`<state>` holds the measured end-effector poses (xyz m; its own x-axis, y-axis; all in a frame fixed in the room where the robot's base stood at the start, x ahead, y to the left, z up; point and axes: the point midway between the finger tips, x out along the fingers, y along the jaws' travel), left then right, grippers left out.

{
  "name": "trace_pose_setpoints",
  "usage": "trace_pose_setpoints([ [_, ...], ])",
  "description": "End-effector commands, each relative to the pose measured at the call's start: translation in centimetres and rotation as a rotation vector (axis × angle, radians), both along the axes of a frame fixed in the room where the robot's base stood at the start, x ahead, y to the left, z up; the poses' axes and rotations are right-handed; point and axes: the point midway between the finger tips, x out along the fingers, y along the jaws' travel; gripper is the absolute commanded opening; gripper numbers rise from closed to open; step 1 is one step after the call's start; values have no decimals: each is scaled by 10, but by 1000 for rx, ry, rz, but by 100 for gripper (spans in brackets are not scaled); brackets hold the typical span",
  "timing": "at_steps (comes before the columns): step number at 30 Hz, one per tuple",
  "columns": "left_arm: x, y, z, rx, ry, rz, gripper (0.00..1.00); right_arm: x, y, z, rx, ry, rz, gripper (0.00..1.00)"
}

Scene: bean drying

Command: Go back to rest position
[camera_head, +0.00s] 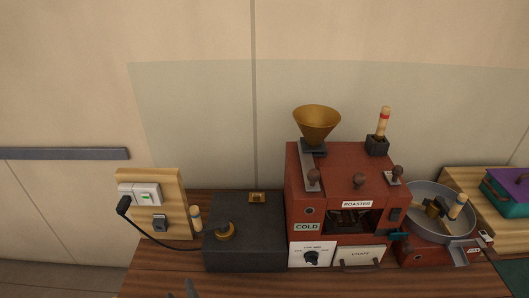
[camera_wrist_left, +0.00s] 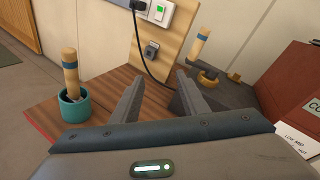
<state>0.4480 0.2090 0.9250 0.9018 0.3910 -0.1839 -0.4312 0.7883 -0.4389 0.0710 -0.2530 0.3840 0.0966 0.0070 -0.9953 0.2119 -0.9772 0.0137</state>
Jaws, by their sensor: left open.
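My left gripper shows only as a small dark fingertip (camera_head: 190,288) at the bottom edge of the head view, low over the front of the wooden table (camera_head: 160,281). In the left wrist view, its two grey fingers (camera_wrist_left: 160,95) stand apart with nothing between them. The gripper is open and empty, and it faces the switch board (camera_wrist_left: 165,45) and the dark grey box. My right gripper is in neither view.
The red roaster (camera_head: 350,185) with a brass funnel (camera_head: 317,122) stands right of the dark grey box (camera_head: 245,232). A round pan (camera_head: 432,195) is further right. A teal cup (camera_wrist_left: 72,108) holding a wooden-handled tool stands left of the fingers. A black cable (camera_head: 150,233) runs from the switch.

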Motion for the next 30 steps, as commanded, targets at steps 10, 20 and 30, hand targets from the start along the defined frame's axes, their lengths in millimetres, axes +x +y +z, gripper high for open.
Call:
trace_pose_setpoints([
  [10,-50,53,-46,-717,2,373,41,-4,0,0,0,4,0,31],
  [20,-125,52,-84,-1460,2,923,41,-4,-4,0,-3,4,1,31],
  [30,-167,31,-85,-1754,25,1250,41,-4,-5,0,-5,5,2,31],
])
